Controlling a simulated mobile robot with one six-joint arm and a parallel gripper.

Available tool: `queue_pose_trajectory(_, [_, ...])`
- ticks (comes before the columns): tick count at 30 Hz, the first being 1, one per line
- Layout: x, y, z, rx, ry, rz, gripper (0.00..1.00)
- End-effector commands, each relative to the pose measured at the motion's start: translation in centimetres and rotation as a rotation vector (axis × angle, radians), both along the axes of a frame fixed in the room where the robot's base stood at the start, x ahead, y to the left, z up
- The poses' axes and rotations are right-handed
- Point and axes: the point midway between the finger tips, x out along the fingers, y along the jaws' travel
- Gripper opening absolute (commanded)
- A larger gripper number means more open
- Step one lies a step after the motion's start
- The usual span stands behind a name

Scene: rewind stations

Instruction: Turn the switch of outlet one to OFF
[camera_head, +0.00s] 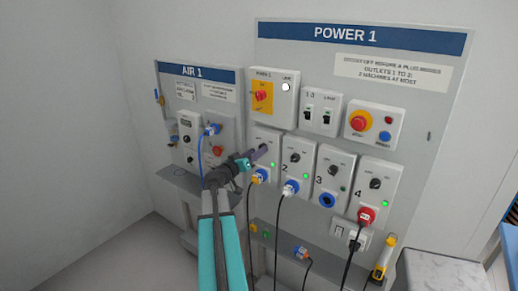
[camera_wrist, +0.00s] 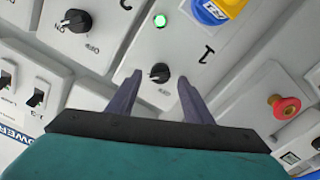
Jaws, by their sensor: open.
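The outlet one panel (camera_head: 270,134) is the leftmost of the numbered outlets under the POWER 1 sign. Its black rotary switch (camera_wrist: 160,72) shows between my fingertips in the wrist view; in the head view my gripper (camera_head: 261,151) covers it. My gripper (camera_wrist: 160,84) is open, one finger on each side of the switch; I cannot tell whether they touch it. The green lamp (camera_wrist: 161,20) of outlet one is lit. A yellow and blue plug (camera_head: 258,177) sits in its socket. The switch's exact pointing and its labels are not readable.
Outlet two's switch (camera_wrist: 75,20) is close by, with a blue plug (camera_head: 290,188) below it. A red plug (camera_head: 368,216) is in outlet four. The main switch (camera_head: 262,95) is above, and the AIR 1 board (camera_head: 196,73) is left. Cables hang below the outlets.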

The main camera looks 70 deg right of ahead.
Motion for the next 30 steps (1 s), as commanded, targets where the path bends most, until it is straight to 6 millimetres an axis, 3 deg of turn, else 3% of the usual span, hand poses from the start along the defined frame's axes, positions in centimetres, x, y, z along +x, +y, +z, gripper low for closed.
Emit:
queue_pose_trajectory(7, [-0.5, -1.9, 0.1, 0.000, 0.000, -0.001, 0.46])
queue_pose_trajectory(19, [-0.6, -2.1, 0.0, 0.000, 0.000, 0.000, 0.46])
queue_pose_trajectory(26, [-0.6, -2.1, 0.0, 0.000, 0.000, 0.000, 0.07])
queue_pose_trajectory(30, [-0.6, -2.1, 0.0, 0.000, 0.001, 0.000, 0.07])
